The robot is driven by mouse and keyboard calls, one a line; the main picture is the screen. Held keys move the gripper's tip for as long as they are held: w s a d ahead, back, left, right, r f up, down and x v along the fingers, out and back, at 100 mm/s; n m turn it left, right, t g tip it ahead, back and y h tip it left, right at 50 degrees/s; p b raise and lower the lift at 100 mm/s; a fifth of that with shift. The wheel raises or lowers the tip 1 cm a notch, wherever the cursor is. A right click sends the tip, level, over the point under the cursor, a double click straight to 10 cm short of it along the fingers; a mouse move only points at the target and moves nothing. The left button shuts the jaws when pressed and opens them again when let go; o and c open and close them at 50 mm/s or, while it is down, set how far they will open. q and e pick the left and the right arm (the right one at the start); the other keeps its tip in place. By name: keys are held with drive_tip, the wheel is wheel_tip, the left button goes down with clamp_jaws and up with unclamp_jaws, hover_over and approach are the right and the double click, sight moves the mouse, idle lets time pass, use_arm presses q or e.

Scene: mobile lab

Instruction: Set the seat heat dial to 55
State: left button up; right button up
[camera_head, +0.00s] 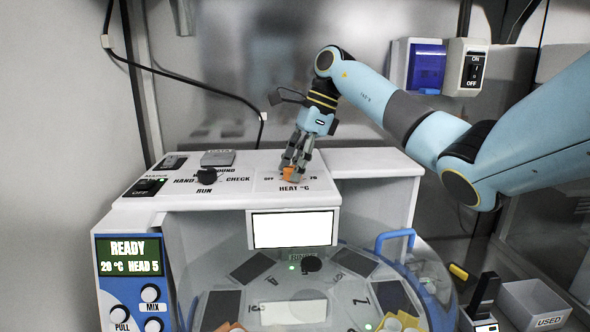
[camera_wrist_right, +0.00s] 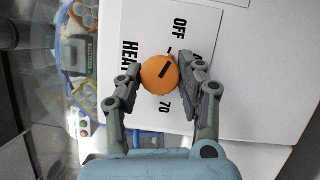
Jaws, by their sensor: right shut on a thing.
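The orange heat dial (camera_head: 289,174) sits on the white panel above the label HEAT °C, between OFF and 70. In the right wrist view the dial (camera_wrist_right: 158,79) has a black pointer line slanting toward the upper right, on the OFF side. My right gripper (camera_head: 294,168) reaches down from above, its two fingers on opposite sides of the dial. In the wrist view the gripper (camera_wrist_right: 160,80) is shut on it. Part of the scale beside OFF is hidden by a finger. My left gripper is not in view.
A black knob (camera_head: 207,176) and switches stand left on the same panel. A green display (camera_head: 128,249) reads READY, 20 °C, HEAD 5. A clear-covered carousel with a blue handle (camera_head: 395,241) lies in front. A grey USED bin (camera_head: 535,305) stands at right.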

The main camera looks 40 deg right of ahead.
drive_tip(key=m+t+h+b, duration=0.1)
drive_tip(key=m+b, duration=0.1)
drive_tip(key=m, duration=0.2)
drive_tip(key=shift+f, duration=0.1)
drive_tip(key=m, duration=0.2)
drive_tip(key=m+t+h+b, duration=0.1)
drive_tip(key=m, duration=0.2)
drive_tip(key=shift+s+a+h, duration=0.1)
drive_tip(key=shift+a+h, duration=0.1)
drive_tip(key=shift+h, duration=0.1)
drive_tip(key=m+h+b, duration=0.1)
drive_tip(key=m, duration=0.3)
drive_tip(key=shift+a+m+h, duration=0.1)
drive_tip(key=shift+m+h, duration=0.2)
drive_tip(key=shift+h, duration=0.1)
drive_tip(key=shift+m+h, duration=0.8)
drive_tip(key=shift+m, duration=1.4)
drive_tip(key=o, duration=1.2)
drive_tip(key=shift+c, duration=0.2)
